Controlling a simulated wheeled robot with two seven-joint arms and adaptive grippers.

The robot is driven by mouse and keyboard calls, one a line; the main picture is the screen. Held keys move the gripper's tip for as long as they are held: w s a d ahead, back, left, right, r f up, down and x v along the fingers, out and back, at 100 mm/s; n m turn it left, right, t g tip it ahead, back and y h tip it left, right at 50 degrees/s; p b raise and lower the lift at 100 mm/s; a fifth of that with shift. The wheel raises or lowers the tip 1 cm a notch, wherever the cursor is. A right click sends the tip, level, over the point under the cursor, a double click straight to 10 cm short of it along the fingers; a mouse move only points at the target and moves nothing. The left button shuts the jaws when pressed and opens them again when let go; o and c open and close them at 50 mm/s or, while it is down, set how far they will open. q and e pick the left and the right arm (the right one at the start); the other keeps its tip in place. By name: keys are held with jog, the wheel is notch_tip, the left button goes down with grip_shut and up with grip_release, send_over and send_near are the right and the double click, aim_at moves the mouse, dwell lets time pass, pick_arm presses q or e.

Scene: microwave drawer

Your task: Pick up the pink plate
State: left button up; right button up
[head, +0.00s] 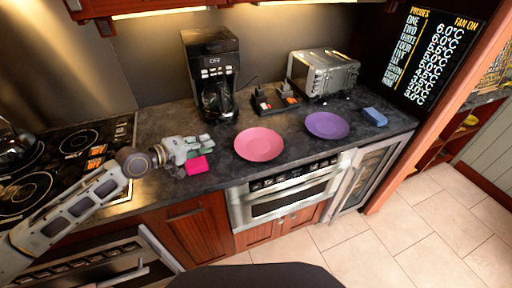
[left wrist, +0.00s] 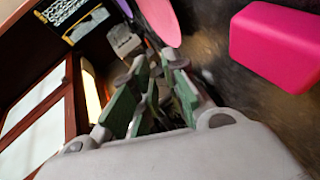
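The pink plate (head: 259,144) lies flat on the dark countertop, left of a purple plate (head: 327,125). In the left wrist view part of the pink plate (left wrist: 160,20) shows at the top, beyond the fingertips. My left gripper (head: 205,142) is over the counter to the left of the pink plate, apart from it. In the left wrist view its green-padded fingers (left wrist: 150,80) stand apart with nothing seen between them. My right gripper is not in either view.
A bright pink block (head: 197,166) lies close beside my left gripper. A coffee maker (head: 211,75) and a toaster (head: 323,73) stand at the back. A blue sponge-like block (head: 375,116) is at the right. A stove (head: 75,150) is at the left.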

pick_arm(q)
jog(key=s, duration=0.1)
jog(key=s+f+n+g, duration=0.2)
jog(key=shift+s+d+f, duration=0.25)
jog(key=shift+d, duration=0.1)
jog(key=shift+f+b, duration=0.4)
jog(key=shift+b, duration=0.2)
jog(key=shift+w+f, duration=0.1)
jog(key=shift+f, duration=0.1)
jog(key=shift+x, duration=4.25)
jog(key=shift+w+d+r, duration=0.15)
